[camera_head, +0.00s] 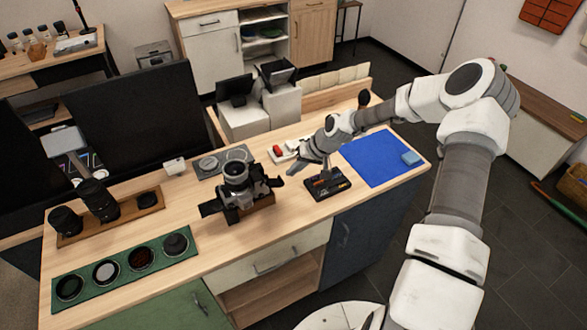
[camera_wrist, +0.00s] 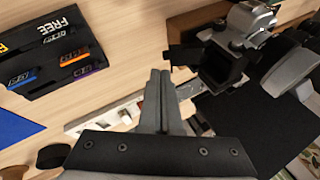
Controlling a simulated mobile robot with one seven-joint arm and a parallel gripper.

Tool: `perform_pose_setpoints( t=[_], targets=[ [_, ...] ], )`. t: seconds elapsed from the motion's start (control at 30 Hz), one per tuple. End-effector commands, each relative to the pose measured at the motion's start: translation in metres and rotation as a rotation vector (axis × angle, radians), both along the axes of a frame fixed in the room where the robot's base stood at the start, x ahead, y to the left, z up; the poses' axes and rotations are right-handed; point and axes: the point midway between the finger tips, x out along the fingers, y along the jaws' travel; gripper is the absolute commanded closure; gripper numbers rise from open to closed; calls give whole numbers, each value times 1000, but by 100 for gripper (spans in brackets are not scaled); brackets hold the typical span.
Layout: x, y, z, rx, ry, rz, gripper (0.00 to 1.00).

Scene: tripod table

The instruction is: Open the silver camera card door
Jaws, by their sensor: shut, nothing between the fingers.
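The silver camera (camera_head: 238,172) with black parts stands on a small wooden block (camera_head: 258,205) near the middle of the table. In the wrist view the camera (camera_wrist: 238,45) is at the upper right. A small dark flap (camera_wrist: 184,55) juts from its side toward my fingers; it also shows in the head view (camera_head: 274,182) on the camera's right side. It looks like the card door, standing out from the body. My gripper (camera_head: 292,172) is just right of the camera, shut and empty. In the wrist view its fingertips (camera_wrist: 160,73) are close to the flap; I cannot tell whether they touch.
A black card tray (camera_head: 327,186) lies just right of my gripper. Lenses on a wooden board (camera_head: 70,238) and a green filter tray (camera_head: 58,292) are at the left. Bare tabletop lies in front of the camera.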

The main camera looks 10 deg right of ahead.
Motion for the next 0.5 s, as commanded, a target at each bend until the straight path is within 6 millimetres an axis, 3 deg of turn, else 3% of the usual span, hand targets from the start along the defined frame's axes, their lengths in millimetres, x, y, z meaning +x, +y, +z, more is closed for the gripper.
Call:
perform_pose_setpoints(
  t=[0.4, 0.5],
  targets=[
    [0, 0, -22, 376, 120, -1, 100],
    [0, 1, -23, 402, 130, 4, 100]
  ],
)
